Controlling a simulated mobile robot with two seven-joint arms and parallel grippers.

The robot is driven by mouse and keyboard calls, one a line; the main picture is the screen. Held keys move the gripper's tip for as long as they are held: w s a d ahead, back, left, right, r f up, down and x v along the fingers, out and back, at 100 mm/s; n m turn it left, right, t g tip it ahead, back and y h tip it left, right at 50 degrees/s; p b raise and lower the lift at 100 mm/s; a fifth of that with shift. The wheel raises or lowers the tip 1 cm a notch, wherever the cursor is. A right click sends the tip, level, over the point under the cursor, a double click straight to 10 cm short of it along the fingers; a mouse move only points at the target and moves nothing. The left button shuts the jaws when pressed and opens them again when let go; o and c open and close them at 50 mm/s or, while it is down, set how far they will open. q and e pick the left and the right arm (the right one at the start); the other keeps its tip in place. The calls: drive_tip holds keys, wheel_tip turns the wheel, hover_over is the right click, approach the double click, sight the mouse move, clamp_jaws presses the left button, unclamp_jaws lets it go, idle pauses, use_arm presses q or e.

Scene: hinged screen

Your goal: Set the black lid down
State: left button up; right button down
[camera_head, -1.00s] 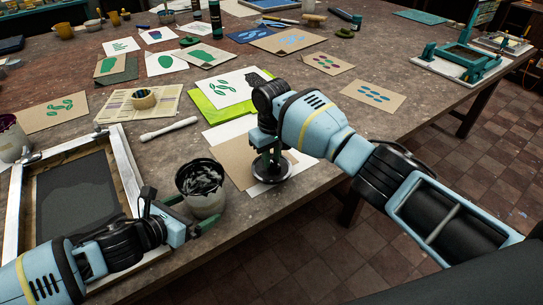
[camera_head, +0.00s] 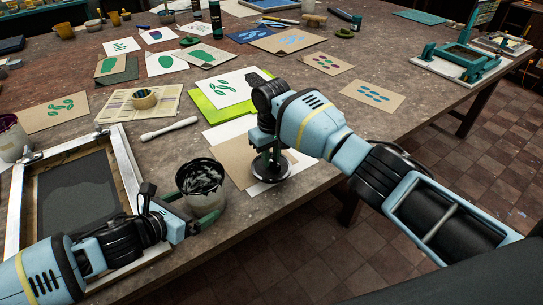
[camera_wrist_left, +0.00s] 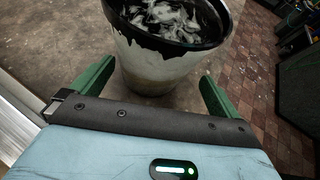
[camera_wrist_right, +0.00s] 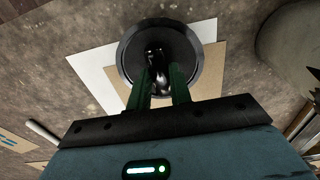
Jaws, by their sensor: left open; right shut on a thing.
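The black lid (camera_head: 283,172) is a round dark disc with a paler rim in the head view. My right gripper (camera_head: 266,152) is shut on its knob, and the lid (camera_wrist_right: 186,42) hangs level at the fingertips in the right wrist view. The lid is over brown and white sheets; I cannot tell whether it touches them. A white pot (camera_head: 206,203) with a black-smeared rim and dark, streaked contents stands open on the table. My left gripper (camera_wrist_left: 157,88) is open, with its green fingers on either side of the pot (camera_wrist_left: 150,62), not closed on it.
A framed screen (camera_head: 132,170) lies at the left by my left arm. A pale-handled tool (camera_head: 168,129), a roll of tape (camera_head: 144,99) and printed cards lie behind the pot. The table's front edge (camera_head: 240,233) is close. Bare table lies between the pot and the brown sheet.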

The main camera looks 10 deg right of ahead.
use_arm(q)
drive_tip(key=shift+f, duration=0.2)
use_arm(e)
drive_tip(key=shift+f, duration=0.3)
use_arm(q)
drive_tip(key=shift+s+f, duration=0.1)
drive_tip(key=shift+f, duration=0.4)
use_arm(e)
drive_tip(key=shift+f, duration=0.9)
drive_tip(key=shift+r, duration=0.1)
drive_tip(key=c, duration=0.9)
unclamp_jaws()
drive_tip(key=shift+o, duration=0.2)
use_arm(q)
drive_tip(key=shift+r, duration=0.15)
use_arm(e)
drive_tip(key=shift+r, duration=0.1)
